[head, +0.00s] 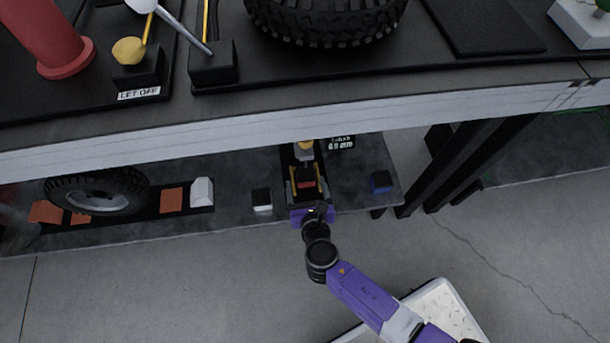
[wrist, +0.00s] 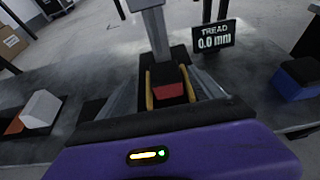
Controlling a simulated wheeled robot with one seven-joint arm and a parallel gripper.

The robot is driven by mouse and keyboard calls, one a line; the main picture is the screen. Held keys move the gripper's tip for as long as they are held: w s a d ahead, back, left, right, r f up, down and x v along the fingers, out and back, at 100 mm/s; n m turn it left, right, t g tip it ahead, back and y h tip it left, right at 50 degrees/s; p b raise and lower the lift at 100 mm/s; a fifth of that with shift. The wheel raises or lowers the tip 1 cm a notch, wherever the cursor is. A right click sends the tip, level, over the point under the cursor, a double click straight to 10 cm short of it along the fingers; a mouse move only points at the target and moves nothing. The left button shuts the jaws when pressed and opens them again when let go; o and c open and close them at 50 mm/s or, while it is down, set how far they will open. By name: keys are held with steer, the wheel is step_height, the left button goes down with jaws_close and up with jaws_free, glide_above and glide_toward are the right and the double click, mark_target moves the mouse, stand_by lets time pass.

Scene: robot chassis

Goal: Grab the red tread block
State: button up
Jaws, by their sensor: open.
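The red tread block (wrist: 168,90) has a red face and a dark top, and sits in a black holder below a grey post (wrist: 153,30). In the head view the red block (head: 306,184) shows on the low shelf. My gripper (wrist: 169,84) is open. In the head view my gripper (head: 306,178) is at the shelf's front edge. I cannot tell whether the fingers touch the block. The block's lower part is hidden behind my purple hand in the wrist view.
A display (wrist: 213,37) reads TREAD 0.0 mm behind the block. A blue and black block (head: 381,182) stands to the right, and a black and white block (head: 262,199) to the left. A wheel (head: 97,191) lies farther left. The upper bench's edge (head: 225,133) overhangs the shelf.

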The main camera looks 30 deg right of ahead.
mark_target(306, 175)
steer(key=shift+b+x, duration=0.3)
steer(key=shift+x, duration=0.55)
steer(key=w+d+f+b, duration=0.1)
steer(key=w+f+b, duration=0.1)
steer(key=w, duration=0.1)
steer(key=shift+d+f, duration=0.3)
steer(key=shift+d, duration=0.1)
steer(key=shift+w+d+b, duration=0.15)
steer(key=shift+w+b, duration=0.15)
steer(key=shift+w, duration=0.15)
steer(key=shift+c, duration=0.3)
steer(key=c, duration=1.4)
steer(key=shift+c, duration=0.5)
steer(key=shift+r, duration=0.1)
